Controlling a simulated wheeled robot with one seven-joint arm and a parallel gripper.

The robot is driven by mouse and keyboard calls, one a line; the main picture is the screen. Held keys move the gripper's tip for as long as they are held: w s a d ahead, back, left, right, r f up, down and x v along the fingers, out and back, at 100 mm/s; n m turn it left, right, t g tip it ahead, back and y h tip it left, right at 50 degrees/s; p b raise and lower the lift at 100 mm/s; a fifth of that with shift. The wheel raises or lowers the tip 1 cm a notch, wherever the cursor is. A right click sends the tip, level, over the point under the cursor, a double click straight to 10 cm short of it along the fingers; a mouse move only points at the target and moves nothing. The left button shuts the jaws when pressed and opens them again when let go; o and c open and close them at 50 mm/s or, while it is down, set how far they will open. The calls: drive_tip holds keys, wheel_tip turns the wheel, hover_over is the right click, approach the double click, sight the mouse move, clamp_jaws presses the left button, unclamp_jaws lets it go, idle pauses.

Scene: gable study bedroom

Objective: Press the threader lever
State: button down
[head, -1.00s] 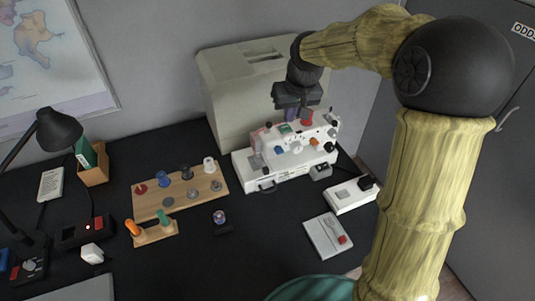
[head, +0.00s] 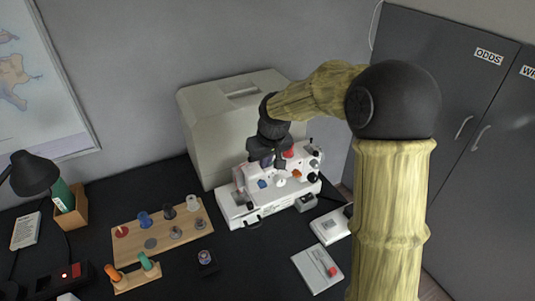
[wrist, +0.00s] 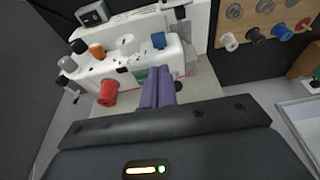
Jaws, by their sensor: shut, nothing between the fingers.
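The white sewing machine (head: 236,209) stands on the black table in front of a beige case; the wrist view shows its body (wrist: 196,18) from above. It carries a blue knob (wrist: 159,40), a white dial (wrist: 127,44), an orange dial (wrist: 97,51) and a red spool (wrist: 108,93). My gripper (head: 268,162) is above the machine's top, left of the red spool (head: 288,153). In the wrist view its purple fingers (wrist: 158,86) are together and empty, over the top near a small green patch. I cannot pick out the threader lever; contact is unclear.
The beige case (head: 197,125) stands close behind the machine. A wooden board (head: 128,238) with several spools lies to the left. A white pedal-like box (head: 333,226) and a white pad with a red piece (head: 312,272) lie in front right. Grey cabinets (head: 430,110) stand at right.

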sight(264, 185)
drive_tip(key=x, duration=0.7)
drive_tip(key=shift+s+d+f, duration=0.1)
drive_tip(key=shift+s+d, duration=0.05)
drive_tip(key=shift+s, duration=0.25)
drive_tip(key=shift+f, duration=0.5)
drive_tip(key=shift+f+b, duration=0.6)
drive_tip(key=shift+f, duration=0.45)
drive_tip(key=shift+s+r, duration=0.1)
